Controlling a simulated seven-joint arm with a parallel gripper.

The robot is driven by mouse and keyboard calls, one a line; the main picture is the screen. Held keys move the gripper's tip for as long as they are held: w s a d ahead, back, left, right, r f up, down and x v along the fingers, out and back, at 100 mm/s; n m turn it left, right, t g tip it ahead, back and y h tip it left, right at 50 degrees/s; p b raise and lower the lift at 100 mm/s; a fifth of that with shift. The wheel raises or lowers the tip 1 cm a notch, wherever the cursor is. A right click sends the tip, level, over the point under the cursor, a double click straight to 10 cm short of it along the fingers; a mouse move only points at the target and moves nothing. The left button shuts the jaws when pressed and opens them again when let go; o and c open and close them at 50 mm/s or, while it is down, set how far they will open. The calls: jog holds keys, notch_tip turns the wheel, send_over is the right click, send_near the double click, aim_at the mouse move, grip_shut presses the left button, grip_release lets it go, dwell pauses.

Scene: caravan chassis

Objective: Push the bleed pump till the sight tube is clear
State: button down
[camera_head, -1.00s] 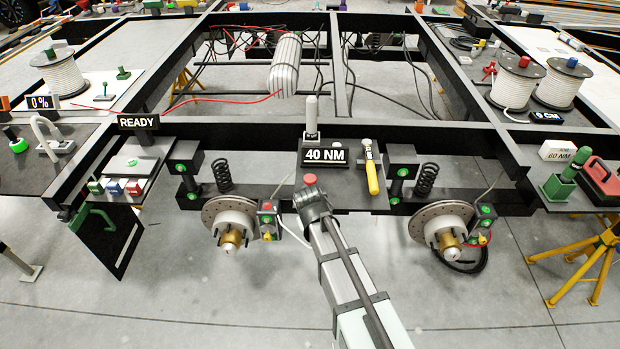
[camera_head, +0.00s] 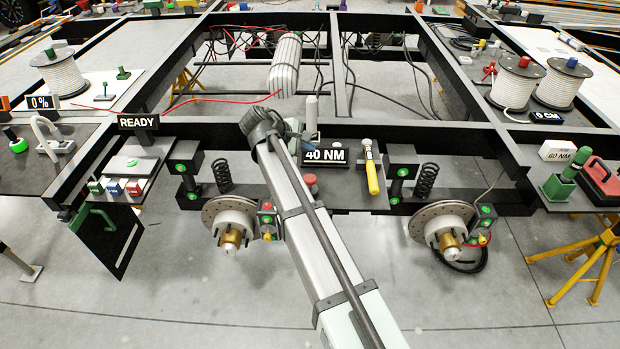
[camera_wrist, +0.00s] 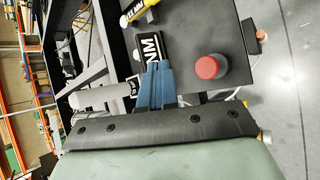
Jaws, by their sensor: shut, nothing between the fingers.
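My gripper (camera_head: 303,138) is over the middle shelf, beside the upright grey cylinder (camera_head: 312,110) and the left edge of the 40 NM display (camera_head: 338,156). In the wrist view its blue fingers (camera_wrist: 158,68) are shut and empty. The fingers overlap the display (camera_wrist: 149,50) there; I cannot tell whether they touch it. A red round button (camera_head: 310,180) stands near the shelf's front edge, and it shows right of the fingers in the wrist view (camera_wrist: 208,67). The pale cylinder (camera_wrist: 97,97) is left of them. No label shows which part is the bleed pump or sight tube.
A yellow-handled tool (camera_head: 372,175) stands right of the display. Brake discs hang below on the left (camera_head: 228,222) and right (camera_head: 442,222), each with a small button box beside it. The black chassis beam (camera_head: 235,132) runs behind the shelf. The floor in front is open.

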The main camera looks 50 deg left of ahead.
aim_at(311, 178)
jog(key=shift+d+n, duration=0.1)
jog(key=shift+n, duration=0.7)
jog(key=shift+f, duration=0.1)
jog(key=shift+f, duration=4.35)
jog(key=shift+f, duration=0.2)
jog(key=shift+f, duration=0.25)
jog(key=shift+f, duration=1.25)
jog(key=shift+r, duration=0.15)
dwell(0.4)
jog(key=shift+r, duration=1.55)
